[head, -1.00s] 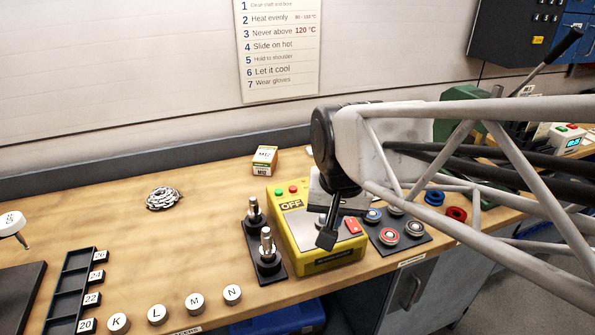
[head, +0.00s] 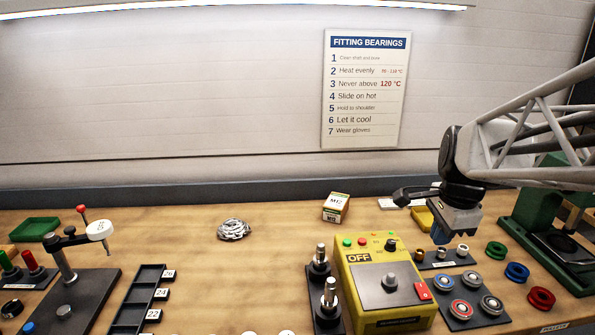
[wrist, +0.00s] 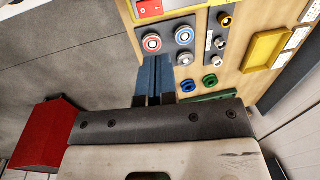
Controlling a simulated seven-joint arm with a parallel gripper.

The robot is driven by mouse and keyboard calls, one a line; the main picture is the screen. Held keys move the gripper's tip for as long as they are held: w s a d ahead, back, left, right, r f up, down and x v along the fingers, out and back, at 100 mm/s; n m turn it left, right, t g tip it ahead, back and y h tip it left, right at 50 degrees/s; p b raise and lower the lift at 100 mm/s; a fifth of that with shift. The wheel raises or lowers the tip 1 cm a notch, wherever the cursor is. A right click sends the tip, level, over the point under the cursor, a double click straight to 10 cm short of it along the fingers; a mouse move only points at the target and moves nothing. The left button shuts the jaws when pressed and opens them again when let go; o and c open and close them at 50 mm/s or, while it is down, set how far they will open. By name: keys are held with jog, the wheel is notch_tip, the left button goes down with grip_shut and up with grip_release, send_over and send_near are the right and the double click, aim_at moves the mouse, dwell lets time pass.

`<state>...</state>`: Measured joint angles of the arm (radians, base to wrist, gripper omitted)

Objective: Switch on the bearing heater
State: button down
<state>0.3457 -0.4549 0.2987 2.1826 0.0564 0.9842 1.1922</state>
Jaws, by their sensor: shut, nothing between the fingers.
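The bearing heater (head: 352,290) is a yellow box at the front middle of the bench in the head view. Its small display (head: 359,257) reads OFF. A red switch (head: 423,291) sits at the right of its top; it also shows at the upper edge of the wrist view (wrist: 149,8). Which way the switch is tipped is too small to tell. My gripper (head: 440,236) is shut and empty, in the air to the right of the heater's back, apart from the switch. In the wrist view its blue fingers (wrist: 157,80) are together, beside the bearing plate.
A dark plate with several bearings (head: 461,309) lies right of the heater. Coloured rings (head: 517,272) lie farther right, by a green press (head: 536,215). Upright shafts (head: 329,297) stand close to the heater's left. A small box (head: 336,207) stands behind it.

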aim_at(423, 289)
jog(key=shift+f, duration=0.15)
dwell(0.3)
jog(key=f, duration=0.4)
jog(key=w+f, duration=0.1)
jog(key=f, duration=0.4)
jog(key=w+f, duration=0.1)
jog(key=f, duration=0.3)
jog(key=shift+f, duration=0.3)
jog(key=shift+w+f+g, duration=0.1)
jog(key=shift+f+g, duration=0.15)
jog(key=shift+g, duration=0.05)
jog(key=shift+r, duration=0.1)
jog(key=shift+s+r, duration=0.25)
jog(key=shift+s, duration=0.5)
jog(key=shift+r, duration=0.15)
